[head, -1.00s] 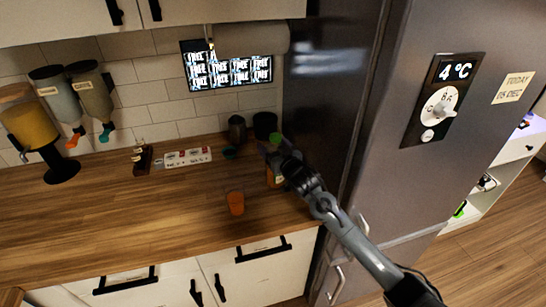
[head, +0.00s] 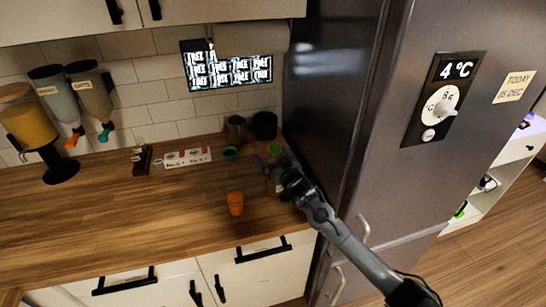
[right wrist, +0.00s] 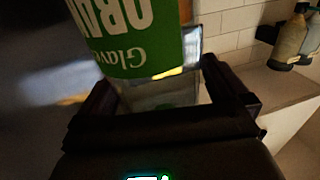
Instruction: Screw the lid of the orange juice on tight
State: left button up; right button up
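The orange juice bottle (right wrist: 140,35) shows close up in the right wrist view, with a green and white label that reads upside down. In the head view it stands on the counter beside the fridge, mostly hidden behind my right gripper (head: 276,174). A green lid (head: 275,150) shows at the top of the bottle; I cannot tell how tightly it sits. In the right wrist view the fingers of my right gripper (right wrist: 157,85) are spread apart, with a gap between the right finger and the bottle. My left gripper is not in view.
An orange cup (head: 236,204) stands on the counter (head: 130,215), left of the bottle. A dark pot (head: 265,125), a kettle-like vessel (head: 236,130) and a power strip (head: 187,157) are behind. The fridge (head: 335,90) closes off the right side. The counter's front left is clear.

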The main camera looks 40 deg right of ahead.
jog(key=shift+r, duration=0.15)
jog(key=shift+s+a, duration=0.1)
jog(key=shift+s, duration=0.45)
jog(key=s+a+p, duration=0.1)
jog(key=s+a, duration=0.1)
jog(key=s, duration=0.8)
jog(key=shift+s, duration=0.35)
